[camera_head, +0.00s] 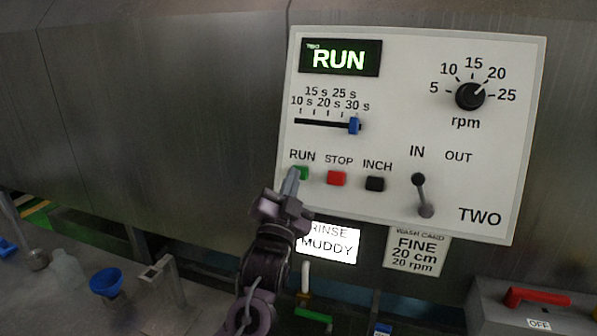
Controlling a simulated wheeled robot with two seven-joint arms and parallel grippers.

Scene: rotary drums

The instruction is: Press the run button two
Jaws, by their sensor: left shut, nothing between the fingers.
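The control panel marked TWO (400,150) is a pale board on a grey metal wall. Its green RUN button (303,173) is at the lower left, partly hidden by my left gripper (291,176). The gripper is shut and empty, with its tips at the button's left part; I cannot tell whether they touch it. The display (340,57) reads RUN in lit green letters. The red STOP button (337,178) and black INCH button (375,184) are to the right. My right gripper is not in view.
The panel also has a blue slider (355,126) near 30 s, an rpm knob (470,95) and an IN/OUT lever (423,195). Below hang a RINSE MUDDY sign (331,245) and a wash card (415,252). A blue funnel (106,282) is at lower left, a red handle (538,296) at lower right.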

